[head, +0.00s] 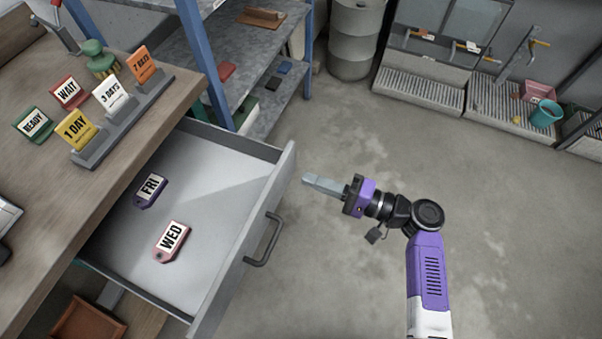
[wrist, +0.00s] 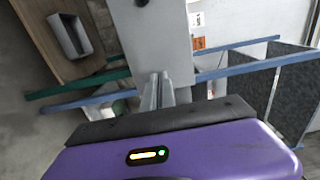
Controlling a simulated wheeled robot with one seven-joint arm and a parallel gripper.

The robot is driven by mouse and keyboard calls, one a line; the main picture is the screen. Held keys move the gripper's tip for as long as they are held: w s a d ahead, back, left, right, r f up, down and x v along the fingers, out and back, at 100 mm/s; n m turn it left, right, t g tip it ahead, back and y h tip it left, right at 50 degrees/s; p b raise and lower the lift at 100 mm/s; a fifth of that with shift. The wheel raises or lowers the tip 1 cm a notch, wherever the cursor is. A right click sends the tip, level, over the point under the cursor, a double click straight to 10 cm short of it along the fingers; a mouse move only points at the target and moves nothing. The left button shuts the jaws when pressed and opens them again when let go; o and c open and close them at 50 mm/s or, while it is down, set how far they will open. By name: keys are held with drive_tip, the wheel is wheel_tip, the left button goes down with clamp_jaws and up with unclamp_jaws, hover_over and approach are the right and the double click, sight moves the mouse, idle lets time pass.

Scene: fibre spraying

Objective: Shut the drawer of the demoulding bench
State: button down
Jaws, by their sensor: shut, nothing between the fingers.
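The drawer (head: 210,160) of the demoulding bench (head: 150,105) is pulled well out. Its grey front (head: 262,225) carries a dark bar handle (head: 265,240). Inside lie a purple FRI tag (head: 151,190) and a pink WED tag (head: 171,241). My gripper (head: 308,180) is shut and empty, just right of the far end of the drawer front in the head view. I cannot tell whether it touches the front. In the wrist view the shut fingers (wrist: 157,85) point toward a light grey surface, which I cannot identify for sure.
A blue-framed shelf (head: 255,60) stands just behind the drawer. A grey drum (head: 353,38) is at the back. The floor (head: 340,260) right of the drawer is clear.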

sight(288, 173)
drive_tip(key=shift+x, duration=1.6)
drive_tip(key=shift+w+a+f, duration=0.1)
drive_tip(key=shift+w+a, duration=0.05)
drive_tip(key=shift+a, duration=0.45)
drive_tip(key=b+x, duration=0.7)
drive_tip(key=x, duration=0.6)
drive_tip(key=b+x, duration=0.7)
drive_tip(key=x, duration=0.7)
drive_tip(key=shift+f+b, duration=0.25)
drive_tip(key=shift+b, duration=0.15)
drive_tip(key=shift+w+a+r+b, duration=0.1)
drive_tip(key=shift+w+a+b, duration=0.15)
drive_tip(key=shift+a+b, duration=0.25)
drive_tip(key=shift+a+r, duration=0.2)
drive_tip(key=shift+a, duration=0.1)
drive_tip(key=shift+a+r, duration=0.1)
